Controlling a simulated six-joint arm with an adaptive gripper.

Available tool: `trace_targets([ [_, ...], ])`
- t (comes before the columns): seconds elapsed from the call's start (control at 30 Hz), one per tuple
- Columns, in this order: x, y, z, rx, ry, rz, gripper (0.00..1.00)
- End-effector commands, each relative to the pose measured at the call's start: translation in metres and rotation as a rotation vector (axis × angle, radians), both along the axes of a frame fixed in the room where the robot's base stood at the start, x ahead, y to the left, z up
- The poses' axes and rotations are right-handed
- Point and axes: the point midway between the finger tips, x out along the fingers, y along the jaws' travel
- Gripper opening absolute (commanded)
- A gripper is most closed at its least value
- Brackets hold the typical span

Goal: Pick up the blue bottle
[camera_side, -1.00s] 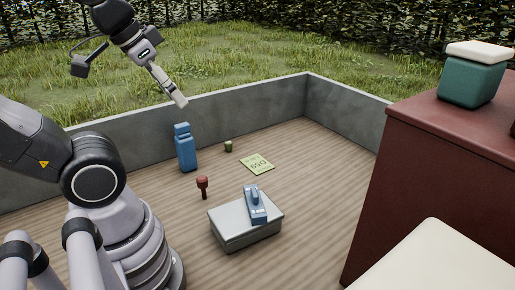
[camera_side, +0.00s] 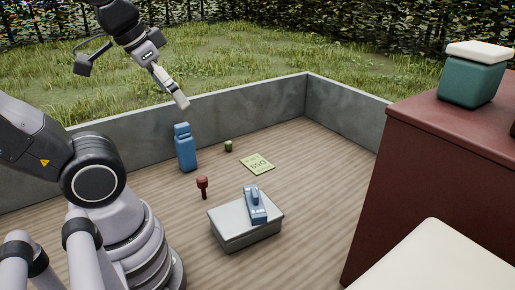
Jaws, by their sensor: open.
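The blue bottle (camera_side: 186,152) stands upright on the wooden floor near the back grey wall, left of the middle in the side view. My gripper (camera_side: 181,102) hangs in the air and shows above the bottle in the picture, pointing down and to the right. It is open and empty, and apart from the bottle. How far it is from the bottle in depth I cannot tell.
Near the bottle are a red-headed mallet-like tool (camera_side: 202,186), a small green object (camera_side: 228,146) and a green card (camera_side: 257,163). A grey box (camera_side: 232,236) bears a blue tool (camera_side: 256,205). A red cabinet (camera_side: 440,170) with a teal container (camera_side: 471,80) stands right. Low grey walls (camera_side: 260,103) enclose the floor.

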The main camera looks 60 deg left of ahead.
Motion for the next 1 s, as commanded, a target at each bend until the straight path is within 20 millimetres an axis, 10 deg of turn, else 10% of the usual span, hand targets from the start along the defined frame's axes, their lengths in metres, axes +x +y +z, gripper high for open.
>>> trace_targets([
  [0.67,0.049,0.169,-0.104,0.850,1.212,-0.179,0.94],
  [1.0,0.101,0.229,-0.203,1.311,1.544,-0.609,0.94],
])
